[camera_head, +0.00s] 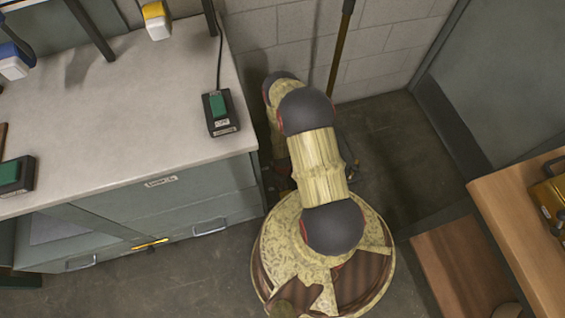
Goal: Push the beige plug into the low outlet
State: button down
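I cannot make out the beige plug or the low outlet in the head view. My own arm, pale yellow with dark round joints, rises in the middle and bends down toward the floor beside the cabinet's right end. It covers much of the low area by the back wall. Small dark parts show on both sides of the arm near the floor, but I cannot tell whether they belong to my gripper. My gripper's fingers and anything in them are hidden.
A grey cabinet (165,205) with a pale worktop (120,110) stands left. On it are a black box with a green switch (219,108), another at the left edge (10,174), and a yellow-white block (157,20). A wooden bench (515,225) stands right. Dark floor (395,150) lies clear between.

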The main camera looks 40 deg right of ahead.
jog(key=c, duration=1.4)
grip_release()
jog(key=shift+r, duration=0.1)
jog(key=shift+r, duration=5.9)
jog(key=shift+s, duration=0.1)
